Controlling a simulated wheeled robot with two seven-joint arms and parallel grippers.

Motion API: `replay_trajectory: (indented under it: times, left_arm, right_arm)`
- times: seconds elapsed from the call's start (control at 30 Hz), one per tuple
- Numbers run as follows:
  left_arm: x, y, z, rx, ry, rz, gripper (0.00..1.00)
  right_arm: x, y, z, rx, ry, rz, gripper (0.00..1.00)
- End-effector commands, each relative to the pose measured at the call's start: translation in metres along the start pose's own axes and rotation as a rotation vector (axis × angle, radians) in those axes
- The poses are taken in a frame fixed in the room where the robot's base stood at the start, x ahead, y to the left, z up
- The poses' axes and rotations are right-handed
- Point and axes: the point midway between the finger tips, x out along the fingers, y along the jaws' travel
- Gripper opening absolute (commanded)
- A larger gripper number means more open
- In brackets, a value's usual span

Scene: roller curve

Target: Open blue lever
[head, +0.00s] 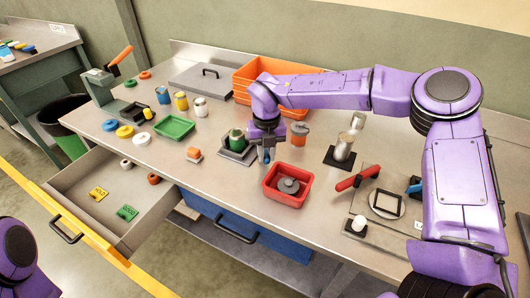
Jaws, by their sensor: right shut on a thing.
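A blue handle-like part (413,185), which looks like the blue lever, shows at the right of a metal plate fixture. My right arm partly hides it, so I cannot tell its position. A red lever (357,179) lies slanted on the left side of the same fixture. My right gripper (266,155) points down between a grey block with a green cup (237,140) and a red tray, well left of the blue part. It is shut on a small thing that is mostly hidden. My left gripper is out of view.
The red tray (272,193) holds a grey knobbed part. Orange bins (245,72), a green tray (190,122) and several cans stand on the metal bench. A yellow-fronted drawer (75,205) is open at left; a blue drawer (250,222) is below the bench.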

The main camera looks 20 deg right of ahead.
Motion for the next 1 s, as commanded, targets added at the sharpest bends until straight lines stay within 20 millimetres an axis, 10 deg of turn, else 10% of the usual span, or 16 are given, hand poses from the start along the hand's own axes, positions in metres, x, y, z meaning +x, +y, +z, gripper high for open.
replay_trajectory:
  times: [0.07,0.1,0.17,0.53,1.0]
  left_arm:
    - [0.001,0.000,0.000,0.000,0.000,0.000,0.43]
    - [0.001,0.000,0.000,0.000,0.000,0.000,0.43]
    - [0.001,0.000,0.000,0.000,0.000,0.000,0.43]
    - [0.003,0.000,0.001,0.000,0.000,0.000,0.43]
    - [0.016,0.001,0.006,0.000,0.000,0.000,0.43]
  right_arm:
    - [0.004,-0.002,-0.001,-0.004,0.005,-0.006,0.00]
    - [0.004,-0.002,-0.001,-0.004,0.005,-0.006,0.31]
    - [0.004,-0.002,-0.001,-0.003,0.005,-0.006,0.47]
    - [-0.007,0.000,0.000,0.000,0.000,-0.002,0.47]
    - [-0.098,-0.002,0.001,-0.002,0.003,-0.003,0.47]
